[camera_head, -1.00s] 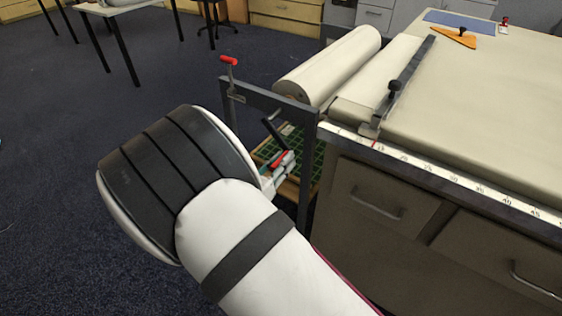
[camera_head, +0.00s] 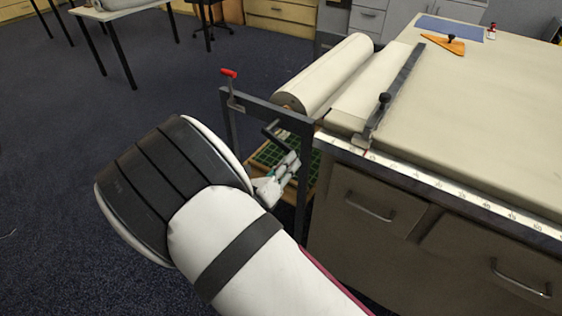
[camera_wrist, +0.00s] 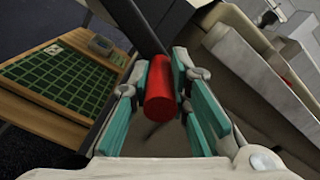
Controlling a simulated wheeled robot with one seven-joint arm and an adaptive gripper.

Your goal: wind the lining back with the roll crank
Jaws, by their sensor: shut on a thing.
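The roll of pale lining (camera_head: 325,75) lies at the left end of the table, on a dark grey frame. A sheet of lining (camera_head: 372,92) runs from it onto the table. The roll crank is a dark arm (camera_head: 280,137) below the roll's near end, with a red handle (camera_wrist: 160,88) that shows in the wrist view. My gripper (camera_head: 290,166) is at the crank below the frame's top bar. In the wrist view my gripper (camera_wrist: 158,105) has its teal pads either side of the red handle, shut on it. In the head view the handle is hidden by the fingers.
A red-tipped lever (camera_head: 229,75) stands on the frame's left end. A dark cutting bar with a knob (camera_head: 384,98) crosses the cloth table (camera_head: 470,130). A green gridded board (camera_wrist: 68,82) lies on the shelf below.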

